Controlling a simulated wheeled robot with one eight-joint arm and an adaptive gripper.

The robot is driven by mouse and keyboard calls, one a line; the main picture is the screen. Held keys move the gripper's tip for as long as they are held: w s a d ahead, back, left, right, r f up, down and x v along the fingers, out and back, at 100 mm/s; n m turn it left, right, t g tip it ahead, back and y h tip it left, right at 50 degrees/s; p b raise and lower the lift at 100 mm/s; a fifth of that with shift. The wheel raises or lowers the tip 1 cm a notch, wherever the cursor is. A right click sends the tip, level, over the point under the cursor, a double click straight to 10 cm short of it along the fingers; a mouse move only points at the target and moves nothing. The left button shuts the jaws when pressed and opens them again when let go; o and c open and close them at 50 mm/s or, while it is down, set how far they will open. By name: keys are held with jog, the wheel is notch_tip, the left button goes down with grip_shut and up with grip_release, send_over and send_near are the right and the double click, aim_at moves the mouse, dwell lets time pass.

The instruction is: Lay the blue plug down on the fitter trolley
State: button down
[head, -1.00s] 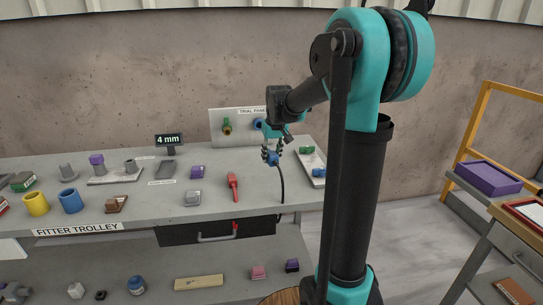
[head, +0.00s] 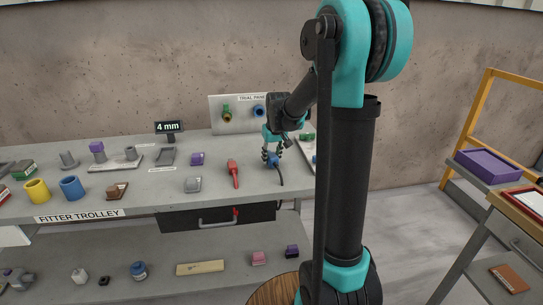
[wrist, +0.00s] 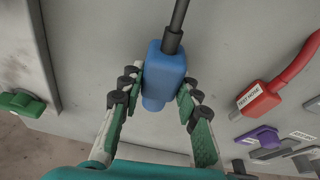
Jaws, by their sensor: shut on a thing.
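The blue plug (head: 273,161) is in my gripper (head: 271,152) over the right end of the fitter trolley's (head: 145,195) grey top. In the wrist view, the plug (wrist: 165,72) sits between the two green-padded fingers (wrist: 160,95), which are shut on its sides. Its dark cable (wrist: 176,25) leads away from the plug, toward the top of that view. In the head view the plug is low, close to the top; I cannot tell whether it touches.
A purple block (head: 197,159) and a grey block (head: 193,184) are further left. A pale tray with a green part (head: 307,137) is to the right. The trial panel (head: 240,112) stands behind.

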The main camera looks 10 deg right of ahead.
aim_at(275, 162)
jog(key=shift+f, duration=0.5)
dwell(0.4)
jog(key=c, duration=1)
grip_release()
jog(key=v, duration=1.1)
jog(key=shift+s+r, duration=0.1)
jog(key=shift+r, duration=0.15)
jog(key=s+d+f, duration=0.1)
jog(key=s+f, duration=0.5)
jog(key=s, duration=0.2)
jog(key=s+d+f+m, duration=0.1)
jog(key=s+f, duration=0.5)
jog(key=s, duration=0.3)
jog(key=s+d+f+m+t, duration=0.1)
jog(key=s+f, duration=0.4)
jog(key=s, duration=0.3)
jog(key=shift+s+f+h, duration=0.25)
jog(key=shift+f+h, duration=0.05)
jog(key=shift+f, duration=0.1)
